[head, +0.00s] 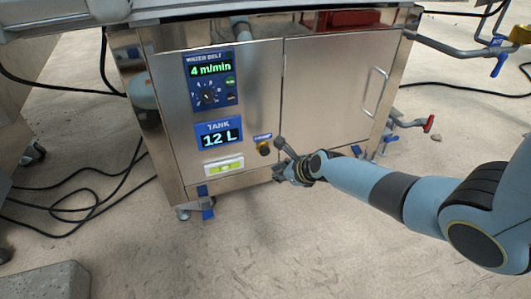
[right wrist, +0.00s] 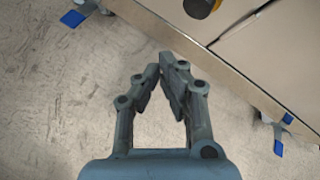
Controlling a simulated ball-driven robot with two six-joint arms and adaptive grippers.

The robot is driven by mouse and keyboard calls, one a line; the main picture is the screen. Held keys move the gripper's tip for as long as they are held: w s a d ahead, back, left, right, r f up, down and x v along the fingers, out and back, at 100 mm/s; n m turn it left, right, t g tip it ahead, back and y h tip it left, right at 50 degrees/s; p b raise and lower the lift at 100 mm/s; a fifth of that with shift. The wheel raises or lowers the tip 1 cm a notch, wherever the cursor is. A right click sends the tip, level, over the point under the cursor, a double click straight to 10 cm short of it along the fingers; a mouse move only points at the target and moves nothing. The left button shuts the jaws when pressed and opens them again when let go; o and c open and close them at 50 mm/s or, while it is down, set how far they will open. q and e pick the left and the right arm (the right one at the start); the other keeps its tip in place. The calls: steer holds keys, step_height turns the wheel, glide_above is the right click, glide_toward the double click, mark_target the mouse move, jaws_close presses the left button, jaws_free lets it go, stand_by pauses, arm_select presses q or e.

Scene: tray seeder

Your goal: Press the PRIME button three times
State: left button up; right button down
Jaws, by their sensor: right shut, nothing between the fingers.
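The PRIME button (head: 264,149) is a dark round button in a yellow surround under a small blue label, low on the steel cabinet front (head: 262,95). In the right wrist view, part of the yellow-and-black button (right wrist: 199,7) shows at the top edge. My right gripper (head: 281,172) is just below and right of the button, apart from it. In the right wrist view its fingers (right wrist: 166,62) are together at the tips and empty. My left gripper is not in view.
A TANK display (head: 219,135) reading 12 L and a speed panel (head: 209,80) reading 4 m/min are left of the button. The cabinet door handle (head: 376,91) stands out at the right. Black cables (head: 75,205) lie on the floor at left.

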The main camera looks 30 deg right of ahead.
arm_select(q)
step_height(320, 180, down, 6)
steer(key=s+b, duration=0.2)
steer(key=b, duration=0.3)
arm_select(e)
steer(key=s+n, duration=0.1)
steer(key=n, duration=0.4)
steer(key=s+a+n+t, duration=0.1)
steer(key=n, duration=0.5)
steer(key=s+a+n, duration=0.1)
steer(key=n, duration=0.5)
steer(key=shift+s+a+r+t, duration=0.15)
steer(key=shift+a+t, duration=0.1)
steer(key=shift+t, duration=0.15)
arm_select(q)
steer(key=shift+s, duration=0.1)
